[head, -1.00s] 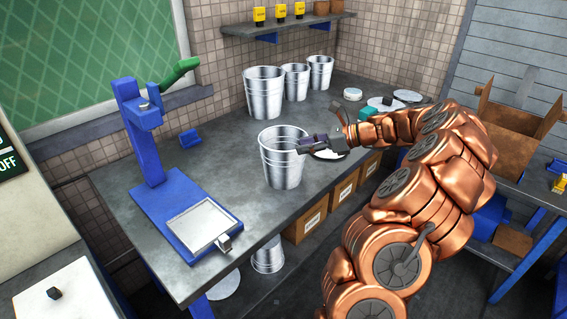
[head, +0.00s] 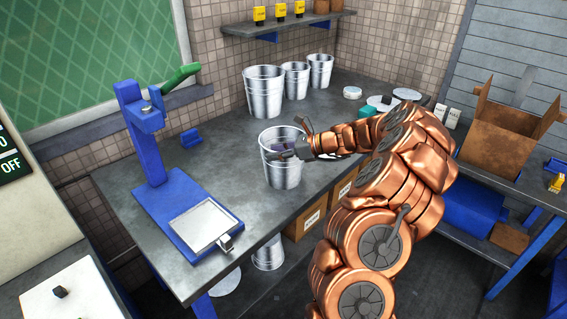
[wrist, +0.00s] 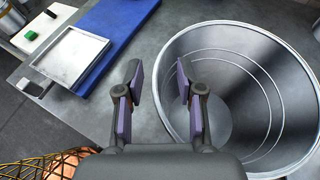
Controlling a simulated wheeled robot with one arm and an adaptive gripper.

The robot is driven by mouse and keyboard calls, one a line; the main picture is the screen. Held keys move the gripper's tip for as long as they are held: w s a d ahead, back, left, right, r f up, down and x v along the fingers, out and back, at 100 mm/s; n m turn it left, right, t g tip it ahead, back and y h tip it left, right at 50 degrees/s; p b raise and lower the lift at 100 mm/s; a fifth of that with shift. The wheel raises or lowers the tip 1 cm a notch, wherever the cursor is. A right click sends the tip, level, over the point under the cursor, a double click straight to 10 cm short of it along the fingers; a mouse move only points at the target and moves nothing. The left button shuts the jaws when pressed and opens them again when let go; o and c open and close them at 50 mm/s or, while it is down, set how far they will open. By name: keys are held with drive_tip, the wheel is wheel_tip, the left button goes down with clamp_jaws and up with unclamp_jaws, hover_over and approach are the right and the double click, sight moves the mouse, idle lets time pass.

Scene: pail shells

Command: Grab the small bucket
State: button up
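A shiny metal bucket (head: 283,174) stands upright near the front edge of the grey workbench. It also shows in the wrist view (wrist: 262,98), seen from above, open and empty. My gripper (head: 288,147) is at its rim. I cannot tell whether either finger touches the wall. More metal buckets stand at the back: a larger one (head: 264,93) and two smaller ones (head: 295,81), (head: 320,71).
A blue press stand (head: 150,140) with a metal plate (head: 204,224) is on the bench's left. Another bucket (head: 268,254) and cardboard boxes (head: 308,215) are below the bench. An open carton (head: 497,125) stands at right.

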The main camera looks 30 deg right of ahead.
clamp_jaws()
idle(0.7)
